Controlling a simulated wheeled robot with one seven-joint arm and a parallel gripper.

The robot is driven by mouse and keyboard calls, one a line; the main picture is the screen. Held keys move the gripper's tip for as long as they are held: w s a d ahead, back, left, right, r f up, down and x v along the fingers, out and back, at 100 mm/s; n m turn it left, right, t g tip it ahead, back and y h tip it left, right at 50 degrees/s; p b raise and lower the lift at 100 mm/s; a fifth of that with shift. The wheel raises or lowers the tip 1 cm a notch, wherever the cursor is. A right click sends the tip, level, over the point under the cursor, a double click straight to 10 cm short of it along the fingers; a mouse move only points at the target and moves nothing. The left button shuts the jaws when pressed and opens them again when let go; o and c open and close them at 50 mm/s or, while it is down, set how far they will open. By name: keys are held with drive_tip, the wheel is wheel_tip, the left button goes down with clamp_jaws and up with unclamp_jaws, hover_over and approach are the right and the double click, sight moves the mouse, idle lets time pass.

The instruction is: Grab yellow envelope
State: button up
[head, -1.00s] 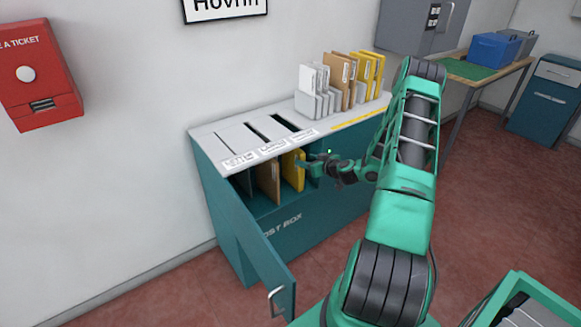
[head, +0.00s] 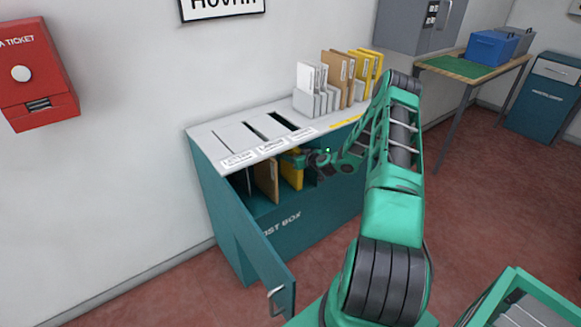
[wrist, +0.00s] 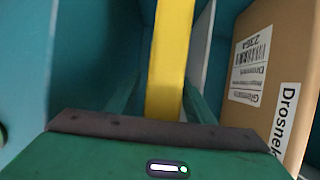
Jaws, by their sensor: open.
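The yellow envelope (head: 293,175) stands upright inside the open post box (head: 300,235), to the right of a brown envelope (head: 267,180). My gripper (head: 296,160) is at the upper part of the yellow envelope and partly covers it. In the wrist view the yellow envelope (wrist: 170,65) stands edge-on between the two fingers of my gripper (wrist: 160,100). The fingers are open, one on each side. The envelope's lower part in that view is hidden behind the gripper body.
A brown parcel with white labels (wrist: 275,75) is close on the right in the wrist view. The post box door (head: 262,258) hangs open at the front left. Slots and a rack of envelopes (head: 335,85) are on the counter top above.

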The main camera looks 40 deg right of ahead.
drive_tip(key=shift+w+f, duration=0.2)
drive_tip(key=shift+w, duration=0.15)
clamp_jaws()
drive_tip(key=shift+r, duration=0.15)
